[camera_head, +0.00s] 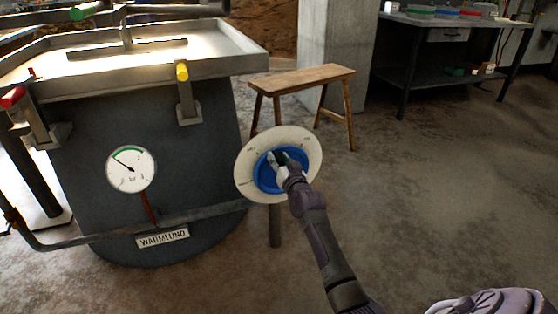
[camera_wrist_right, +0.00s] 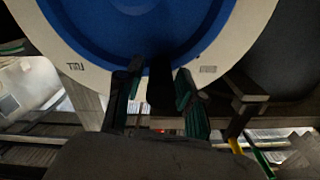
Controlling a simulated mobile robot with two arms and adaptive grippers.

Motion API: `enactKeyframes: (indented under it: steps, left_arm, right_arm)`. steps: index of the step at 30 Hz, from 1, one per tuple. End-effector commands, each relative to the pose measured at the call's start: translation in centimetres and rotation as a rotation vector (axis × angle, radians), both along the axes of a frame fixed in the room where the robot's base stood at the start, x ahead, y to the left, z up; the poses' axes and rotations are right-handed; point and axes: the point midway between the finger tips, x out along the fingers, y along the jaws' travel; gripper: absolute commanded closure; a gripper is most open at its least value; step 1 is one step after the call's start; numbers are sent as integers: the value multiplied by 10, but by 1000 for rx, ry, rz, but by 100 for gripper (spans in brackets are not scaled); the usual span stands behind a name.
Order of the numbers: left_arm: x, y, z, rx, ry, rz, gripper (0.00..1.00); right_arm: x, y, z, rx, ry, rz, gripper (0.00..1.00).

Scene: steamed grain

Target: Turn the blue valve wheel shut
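The blue valve wheel (camera_head: 266,183) sits in front of a round, pale dial plate (camera_head: 249,146) on a post beside the vat. My right gripper (camera_head: 279,160) is at the upper part of the wheel and covers some of it. In the right wrist view the blue wheel (camera_wrist_right: 100,28) fills the top, with the pale plate (camera_wrist_right: 245,35) around it. The two fingers of my right gripper (camera_wrist_right: 160,92) stand apart near the wheel's edge. A dark piece shows between them, with no clear contact. My left gripper is not in view.
A wooden bench (camera_head: 301,79) stands behind the wheel. The floor at right is clear.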

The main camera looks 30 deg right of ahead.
Motion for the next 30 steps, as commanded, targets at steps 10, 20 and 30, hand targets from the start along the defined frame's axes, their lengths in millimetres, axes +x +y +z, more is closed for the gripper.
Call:
enactKeyframes:
  steps: [10,20,30]
  left_arm:
    - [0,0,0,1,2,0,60]
    - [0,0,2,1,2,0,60]
    - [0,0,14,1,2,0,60]
  right_arm:
    - [0,0,0,0,0,0,100]
    - [-1,-2,1,24,-6,-1,100]
    - [-5,-20,5,212,-49,-2,100]
